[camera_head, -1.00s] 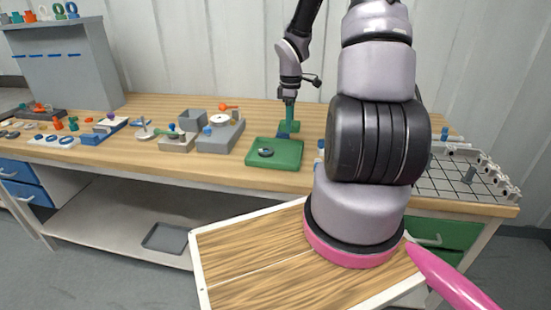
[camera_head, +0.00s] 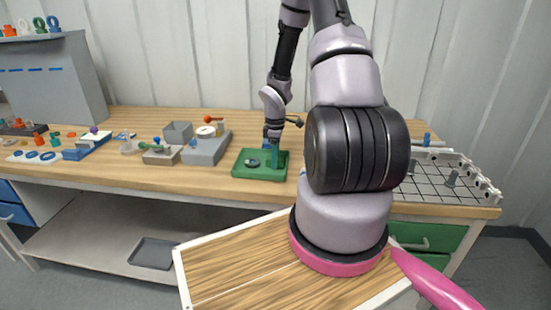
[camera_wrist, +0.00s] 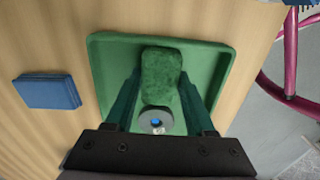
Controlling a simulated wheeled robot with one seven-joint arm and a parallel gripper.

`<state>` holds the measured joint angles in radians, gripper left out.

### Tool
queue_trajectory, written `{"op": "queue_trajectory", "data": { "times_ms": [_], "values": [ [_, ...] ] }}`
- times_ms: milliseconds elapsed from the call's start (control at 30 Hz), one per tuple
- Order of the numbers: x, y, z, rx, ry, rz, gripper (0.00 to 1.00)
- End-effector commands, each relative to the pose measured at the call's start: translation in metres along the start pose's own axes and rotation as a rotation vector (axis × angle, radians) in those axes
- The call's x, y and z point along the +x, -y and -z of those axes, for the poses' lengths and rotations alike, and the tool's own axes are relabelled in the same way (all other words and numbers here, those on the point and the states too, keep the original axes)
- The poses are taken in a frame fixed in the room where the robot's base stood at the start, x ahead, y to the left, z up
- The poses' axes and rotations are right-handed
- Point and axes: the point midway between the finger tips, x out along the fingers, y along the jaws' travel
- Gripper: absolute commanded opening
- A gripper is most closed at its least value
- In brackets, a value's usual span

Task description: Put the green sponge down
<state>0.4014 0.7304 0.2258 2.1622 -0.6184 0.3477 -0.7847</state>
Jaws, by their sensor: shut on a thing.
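The green sponge (camera_wrist: 163,75) is between the two fingers of my gripper (camera_wrist: 161,82) in the wrist view, and the gripper is shut on it. Below it is a green tray (camera_wrist: 101,60) with a raised rim. In the head view my gripper (camera_head: 274,158) points down over the right part of the tray (camera_head: 243,173). I cannot tell whether the sponge touches the tray floor. A round grey piece with a blue centre (camera_wrist: 155,121) shows between the fingers nearer the wrist; in the head view a dark round piece (camera_head: 252,163) lies in the tray, left of my gripper.
Left of the tray stand a grey fixture (camera_head: 206,150) and several small parts. A gridded rack (camera_head: 428,180) is at the right end. Bare wood (camera_head: 215,188) lies in front of the tray.

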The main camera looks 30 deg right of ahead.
Motion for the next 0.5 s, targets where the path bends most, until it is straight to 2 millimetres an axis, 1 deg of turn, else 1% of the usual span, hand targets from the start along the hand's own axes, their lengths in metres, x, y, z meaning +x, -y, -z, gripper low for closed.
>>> {"op": "queue_trajectory", "data": {
  "times_ms": [167, 200, 233, 267, 500],
  "values": [
    [0.0030, 0.0002, 0.0002, 0.000, 0.000, 0.001, 0.00],
    [0.0028, 0.0000, 0.0002, 0.000, 0.000, 0.000, 0.66],
    [0.0026, 0.0000, 0.0002, 0.000, 0.000, 0.000, 0.77],
    [0.0026, 0.0000, 0.0002, 0.000, 0.000, 0.000, 0.84],
    [0.0025, 0.0000, 0.0001, 0.000, 0.000, 0.000, 0.84]
  ]
}}
